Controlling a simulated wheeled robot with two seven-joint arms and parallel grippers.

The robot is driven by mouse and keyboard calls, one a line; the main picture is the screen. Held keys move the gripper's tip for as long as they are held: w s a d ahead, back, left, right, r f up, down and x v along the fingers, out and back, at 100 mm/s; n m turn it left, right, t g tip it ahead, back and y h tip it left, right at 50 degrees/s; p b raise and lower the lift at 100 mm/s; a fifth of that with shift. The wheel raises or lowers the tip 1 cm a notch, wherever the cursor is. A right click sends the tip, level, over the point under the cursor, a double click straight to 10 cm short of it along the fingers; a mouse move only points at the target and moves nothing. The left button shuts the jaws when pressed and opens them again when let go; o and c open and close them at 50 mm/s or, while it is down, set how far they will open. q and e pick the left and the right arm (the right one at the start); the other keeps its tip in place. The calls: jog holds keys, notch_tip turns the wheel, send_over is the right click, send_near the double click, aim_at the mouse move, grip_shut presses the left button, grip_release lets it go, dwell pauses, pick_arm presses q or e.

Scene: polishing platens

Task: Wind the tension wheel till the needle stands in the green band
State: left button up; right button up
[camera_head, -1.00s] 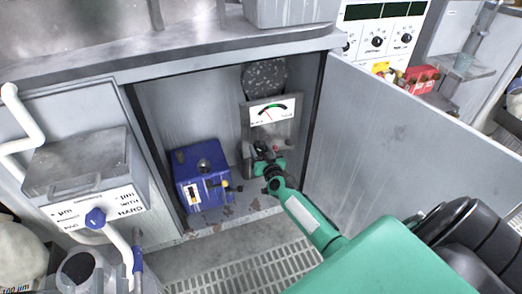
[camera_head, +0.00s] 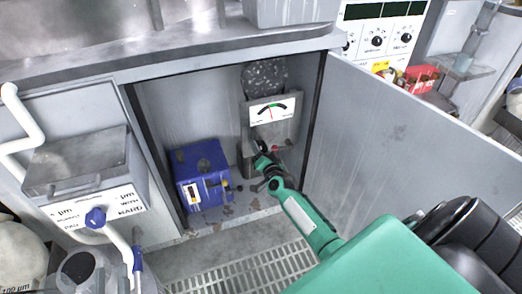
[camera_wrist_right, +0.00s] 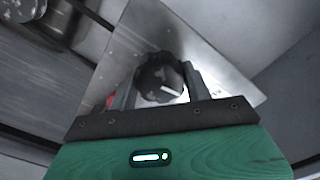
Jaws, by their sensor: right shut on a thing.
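The gauge (camera_head: 272,110) is a white dial with a coloured arc, on a grey metal panel inside the open cabinet. Its thin red needle stands nearly upright, near the left end of the green part; the view is too small to tell exactly whether it is inside. The tension wheel (camera_wrist_right: 160,78) is a dark round knob with a white mark, in front of the metal plate in the right wrist view. My right gripper (camera_wrist_right: 155,88) is shut on it, a finger on each side. In the head view my green right arm hides most of the wheel. My left gripper is not in view.
A blue box (camera_head: 201,175) stands on the cabinet floor, left of my right gripper. The open cabinet door (camera_head: 400,150) stands to the right of my arm. A dark speckled disc (camera_head: 265,75) is above the gauge.

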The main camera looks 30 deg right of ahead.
dwell(0.4)
pick_arm(q)
jog(key=shift+s, duration=0.1)
pick_arm(e)
jog(key=o, duration=0.7)
jog(key=shift+s, duration=0.2)
pick_arm(q)
jog(key=s+d+f+g+y+p, duration=0.1)
jog(key=s+f+g+p, duration=0.2)
jog(key=f+g, duration=0.4)
jog(key=shift+s+d+f, duration=0.15)
jog(key=shift+s+f, duration=0.5)
jog(key=shift+f, duration=0.85)
pick_arm(e)
jog(key=shift+v, duration=6.75)
jog(key=shift+a, duration=0.1)
